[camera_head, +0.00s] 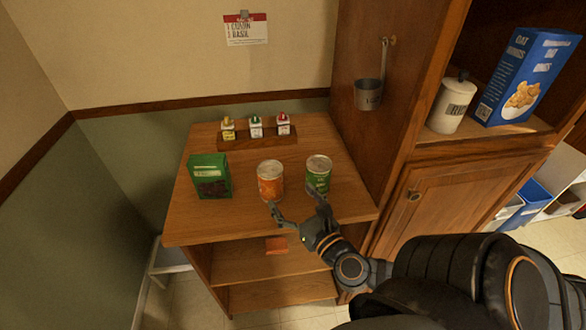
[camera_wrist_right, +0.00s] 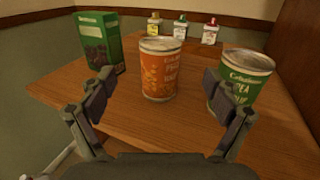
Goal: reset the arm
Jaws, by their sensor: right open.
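My right gripper (camera_head: 294,208) is open and empty at the front edge of the wooden counter, just in front of two cans. In the right wrist view its two fingers (camera_wrist_right: 156,98) are spread apart, with an orange can (camera_wrist_right: 160,72) standing upright beyond the gap between them. The orange can (camera_head: 270,181) also shows in the head view. A green can (camera_wrist_right: 240,85) stands upright to its right, partly hidden by the right finger; in the head view the green can (camera_head: 318,174) is behind the gripper. My left gripper is in neither view.
A green box (camera_head: 209,176) stands at the counter's left. Several small bottles (camera_head: 255,126) sit on a wooden rack at the back. A cabinet (camera_head: 440,195) rises on the right, with a metal cup (camera_head: 368,95) hanging on its side. A canister (camera_head: 450,107) and blue box (camera_head: 525,78) stand on its shelf.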

